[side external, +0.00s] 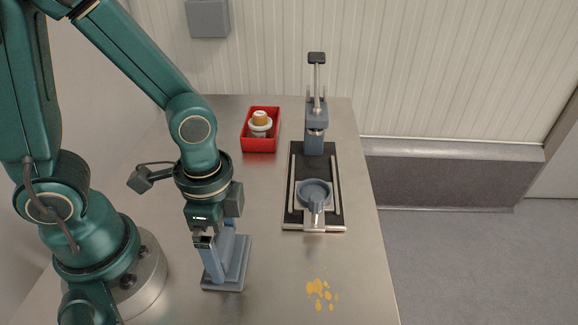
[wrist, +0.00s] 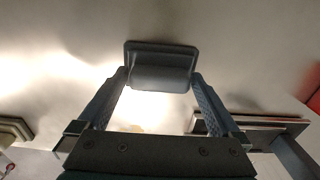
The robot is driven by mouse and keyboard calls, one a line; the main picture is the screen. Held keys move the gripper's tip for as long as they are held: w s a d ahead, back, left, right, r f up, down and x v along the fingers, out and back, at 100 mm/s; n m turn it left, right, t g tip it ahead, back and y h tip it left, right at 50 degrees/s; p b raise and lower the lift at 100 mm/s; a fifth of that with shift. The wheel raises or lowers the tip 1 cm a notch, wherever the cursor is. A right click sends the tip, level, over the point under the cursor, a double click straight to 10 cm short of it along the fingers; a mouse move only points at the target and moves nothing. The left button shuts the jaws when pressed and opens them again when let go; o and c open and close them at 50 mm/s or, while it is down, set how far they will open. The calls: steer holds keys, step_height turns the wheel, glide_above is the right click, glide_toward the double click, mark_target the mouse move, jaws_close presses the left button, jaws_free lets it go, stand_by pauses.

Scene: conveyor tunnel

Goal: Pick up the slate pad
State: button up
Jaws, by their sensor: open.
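The slate pad (side external: 239,262) is a blue-grey rectangular piece with a raised block, lying on the steel table near my base. In the wrist view the pad (wrist: 160,74) is at the upper middle, between the ends of my fingers. My gripper (side external: 218,262) points down over it. In the wrist view my gripper (wrist: 160,80) is open, with one finger at each side of the pad. The fingertips are close to its sides; I cannot tell whether they touch. In the side view my near finger hides part of the pad.
A black railed fixture (side external: 332,165) with a round slate holder (side external: 315,191) and an upright press (side external: 316,112) stands to the right. A red bin (side external: 260,144) holds a white and orange item. Yellow stains (side external: 320,291) mark the front table, which is otherwise clear.

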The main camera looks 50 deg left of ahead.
mark_target(224, 242)
steer(key=c, duration=1.1)
steer(key=shift+r, duration=0.15)
steer(key=shift+r, duration=0.9)
step_height(224, 242, up, 2)
steer(key=shift+r, duration=0.2)
steer(key=a+r, duration=0.6)
steer(key=a, duration=0.5)
steer(key=shift+s+a+r, duration=0.15)
steer(key=shift+a+r, duration=0.15)
steer(key=shift+a, duration=0.05)
